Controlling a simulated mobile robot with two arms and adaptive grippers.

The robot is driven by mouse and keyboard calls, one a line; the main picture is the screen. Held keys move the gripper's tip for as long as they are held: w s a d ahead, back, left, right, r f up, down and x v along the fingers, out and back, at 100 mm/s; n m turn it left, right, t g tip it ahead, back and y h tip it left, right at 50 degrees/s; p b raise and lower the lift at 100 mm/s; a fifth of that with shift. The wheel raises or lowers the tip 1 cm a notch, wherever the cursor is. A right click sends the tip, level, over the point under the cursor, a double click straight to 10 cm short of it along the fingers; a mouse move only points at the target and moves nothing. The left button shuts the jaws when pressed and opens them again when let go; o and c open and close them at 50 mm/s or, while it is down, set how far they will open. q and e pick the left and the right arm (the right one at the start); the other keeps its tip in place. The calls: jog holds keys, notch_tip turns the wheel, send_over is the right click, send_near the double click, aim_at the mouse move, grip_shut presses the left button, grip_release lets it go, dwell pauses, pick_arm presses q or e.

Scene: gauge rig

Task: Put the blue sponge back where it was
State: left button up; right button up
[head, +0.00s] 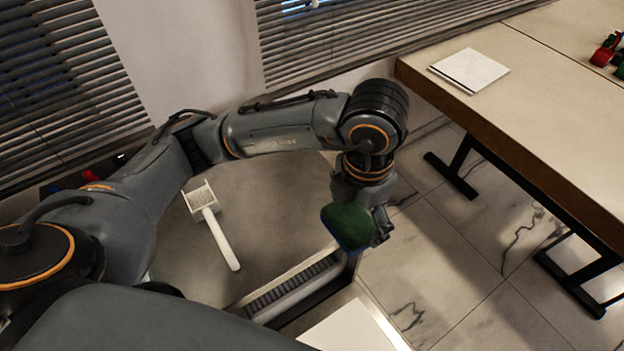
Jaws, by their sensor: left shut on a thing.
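The sponge (346,229) shows a dark green face with a thin blue edge. It is in my left gripper (370,222), which is shut on it and points down. The sponge is held in the air, in the picture above the right end of a ribbed metal strip. Part of the sponge is hidden by the gripper fingers. My right gripper is not in view.
A white brush (214,222) lies on the grey surface (270,225) left of the gripper. The ribbed strip (292,287) runs along that surface's front. A beige table (535,90) at right bears a white pad (469,70) and red and green items (604,52). Tiled floor lies between.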

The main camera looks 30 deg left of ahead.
pick_arm(q)
jog(key=w+a+f+p, duration=0.1)
jog(key=a+f, duration=0.1)
jog(key=a, duration=0.1)
jog(key=w+a+f+p, duration=0.1)
jog(key=w+a+f, duration=0.1)
jog(key=a+f, duration=0.1)
jog(key=w+a+f+p, duration=0.1)
jog(key=w+a+f, duration=0.1)
jog(key=a, duration=0.3)
jog(key=shift+w+f, duration=0.1)
jog(key=shift+f, duration=0.4)
jog(key=shift+w+a+f, duration=0.2)
jog(key=shift+a+f, duration=0.2)
jog(key=shift+f, duration=0.15)
jog(key=f+p, duration=0.2)
jog(key=f, duration=0.1)
jog(key=shift+w+a, duration=0.1)
jog(key=shift+a, duration=0.1)
jog(key=shift+f, duration=0.3)
jog(key=shift+f, duration=0.1)
